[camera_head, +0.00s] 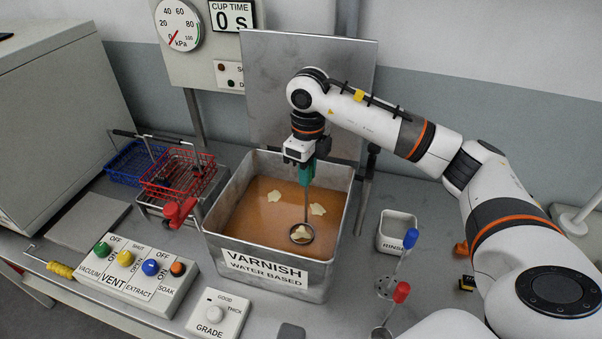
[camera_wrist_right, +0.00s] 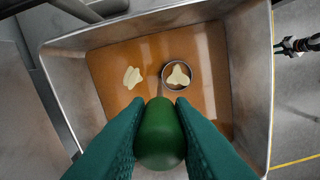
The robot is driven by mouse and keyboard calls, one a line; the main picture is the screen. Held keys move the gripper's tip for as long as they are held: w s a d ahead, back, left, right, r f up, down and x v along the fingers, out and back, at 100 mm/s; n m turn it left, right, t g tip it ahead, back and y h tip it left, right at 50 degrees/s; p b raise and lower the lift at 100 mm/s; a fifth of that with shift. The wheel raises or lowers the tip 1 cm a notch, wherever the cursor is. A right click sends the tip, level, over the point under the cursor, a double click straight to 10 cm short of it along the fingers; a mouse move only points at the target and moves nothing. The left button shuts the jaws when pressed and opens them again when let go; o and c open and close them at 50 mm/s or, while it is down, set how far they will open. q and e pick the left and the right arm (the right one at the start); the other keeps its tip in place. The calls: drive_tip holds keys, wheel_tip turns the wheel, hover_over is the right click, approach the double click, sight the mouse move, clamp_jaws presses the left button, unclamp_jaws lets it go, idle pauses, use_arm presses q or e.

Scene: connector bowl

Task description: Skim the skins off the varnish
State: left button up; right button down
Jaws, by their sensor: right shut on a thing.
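The varnish tank (camera_head: 345,195) is a grey metal box of orange-brown varnish (camera_head: 250,215). My right gripper (camera_head: 306,168) is above the tank, shut on the green handle (camera_wrist_right: 160,138) of a skimmer. The skimmer's round head (camera_head: 302,234) is low in the tank near its front wall. A pale skin (camera_head: 300,231) shows within its ring, also in the wrist view (camera_wrist_right: 178,75); I cannot tell whether it is lifted. My left gripper is out of view.
A small rinse pot (camera_head: 397,245) stands right of the tank, near tools with blue (camera_head: 411,238) and red (camera_head: 401,292) ends. Red (camera_head: 185,178) and blue (camera_head: 128,165) wire baskets stand left. A button panel (camera_head: 140,280) and grade box (camera_head: 218,314) are in front.

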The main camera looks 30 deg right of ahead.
drive_tip(key=shift+w+d, duration=2.55)
drive_tip(key=shift+d, duration=0.25)
drive_tip(key=shift+w+a, duration=3)
drive_tip(key=shift+w, duration=1)
drive_tip(key=s+p, duration=0.1)
drive_tip(key=s, duration=0.6)
drive_tip(key=shift+a, duration=0.4)
